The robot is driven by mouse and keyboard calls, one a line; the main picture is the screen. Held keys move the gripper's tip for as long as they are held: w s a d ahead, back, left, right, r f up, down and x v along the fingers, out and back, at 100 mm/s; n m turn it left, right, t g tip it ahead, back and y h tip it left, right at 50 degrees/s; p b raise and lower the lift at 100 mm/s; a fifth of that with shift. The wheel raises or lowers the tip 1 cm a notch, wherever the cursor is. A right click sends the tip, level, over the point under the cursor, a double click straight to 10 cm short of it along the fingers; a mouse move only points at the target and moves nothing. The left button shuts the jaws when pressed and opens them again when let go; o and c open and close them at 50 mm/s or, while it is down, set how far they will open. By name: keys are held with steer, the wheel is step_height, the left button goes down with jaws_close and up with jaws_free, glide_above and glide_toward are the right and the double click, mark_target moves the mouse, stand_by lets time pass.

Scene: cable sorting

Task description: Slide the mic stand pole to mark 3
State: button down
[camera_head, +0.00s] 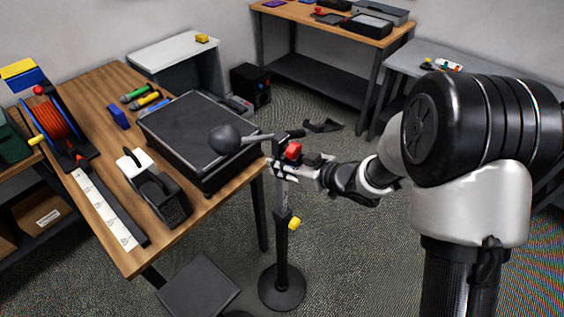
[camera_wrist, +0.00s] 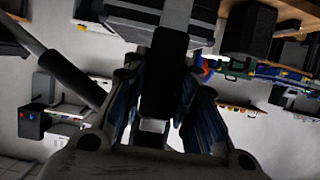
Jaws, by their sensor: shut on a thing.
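The mic stand has a round black base (camera_head: 282,291) on the carpet and an upright pole (camera_head: 283,197), pale above a black lower tube. A yellow knob (camera_head: 294,223) sits at the top of the lower tube. A dark microphone (camera_head: 225,138) on a boom reaches left over the black case, and a red part (camera_head: 293,150) sits near the pole's top. My gripper (camera_head: 281,170) is shut on the upper pole. In the wrist view, the blue-padded fingers (camera_wrist: 160,115) flank the dark upper part of the stand (camera_wrist: 165,75). I cannot read any mark numbers.
A wooden table (camera_head: 216,203) stands to the left, with a large black case (camera_head: 200,130) near its right edge, close to the microphone. A dark box (camera_head: 203,284) is on the floor left of the base. Open carpet lies to the right of the stand.

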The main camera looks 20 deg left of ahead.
mark_target(285, 146)
step_height(285, 146, up, 6)
steer(key=p, duration=0.4)
steer(key=shift+w+r, duration=0.1)
steer(key=shift+r, duration=0.15)
steer(key=shift+f, duration=0.1)
steer(key=c, duration=1.7)
jaws_free()
steer(key=o, duration=0.4)
steer(key=shift+f, duration=0.2)
steer(key=shift+d, duration=0.1)
steer(key=v, duration=1.2)
steer(key=shift+f, duration=0.1)
